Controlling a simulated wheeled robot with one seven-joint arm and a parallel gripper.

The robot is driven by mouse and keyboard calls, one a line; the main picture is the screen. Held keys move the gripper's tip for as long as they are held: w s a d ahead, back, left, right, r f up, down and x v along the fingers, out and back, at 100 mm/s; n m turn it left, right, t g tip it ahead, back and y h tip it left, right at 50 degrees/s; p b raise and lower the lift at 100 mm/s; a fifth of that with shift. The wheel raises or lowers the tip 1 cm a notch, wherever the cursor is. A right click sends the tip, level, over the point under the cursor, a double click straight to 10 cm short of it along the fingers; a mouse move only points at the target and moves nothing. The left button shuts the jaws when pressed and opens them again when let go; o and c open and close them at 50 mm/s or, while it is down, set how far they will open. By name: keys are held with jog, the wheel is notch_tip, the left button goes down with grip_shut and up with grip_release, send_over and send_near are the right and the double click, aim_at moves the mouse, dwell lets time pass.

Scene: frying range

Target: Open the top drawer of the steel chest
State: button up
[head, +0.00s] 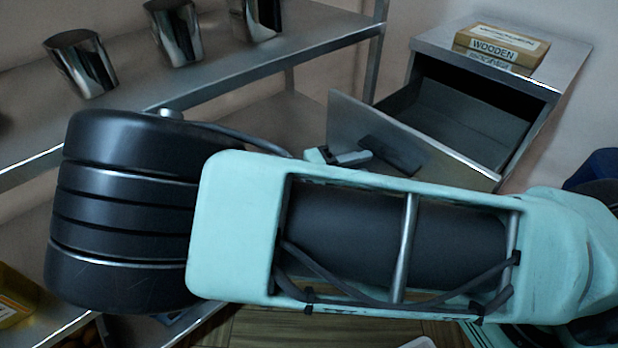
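The steel chest (566,62) stands at the upper right. Its top drawer (478,112) is pulled out, and the part of its inside that shows is dark and bare. The drawer front (352,116) faces left and down, with a dark handle plate (392,154) on it. My gripper (345,157) shows only as a small teal and grey piece beside the handle plate. The rest of it is hidden behind my arm. I cannot tell whether its fingers are open or shut, or whether they touch the handle.
A box marked WOODEN (500,45) lies on the chest top. A steel shelf rack (225,68) on the left holds several metal cups (82,62). A yellow box (14,296) is at the lower left. My arm crosses the middle and hides the chest's lower part.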

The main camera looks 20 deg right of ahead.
jog(key=a, duration=1)
jog(key=shift+a, duration=0.3)
jog(key=s+d+n+g+y, duration=0.2)
jog(key=s+n+g+y, duration=0.15)
jog(key=s+y, duration=0.45)
jog(key=s+a+r+n+t+y, duration=0.3)
jog(key=s+r+n+t+y, duration=0.1)
jog(key=s+r+y, duration=0.6)
notch_tip(320, 180, up, 13)
jog(key=p, duration=1.2)
jog(key=shift+w+d+f+y, duration=0.15)
jog(key=shift+w+y, duration=0.15)
jog(key=shift+w, duration=0.05)
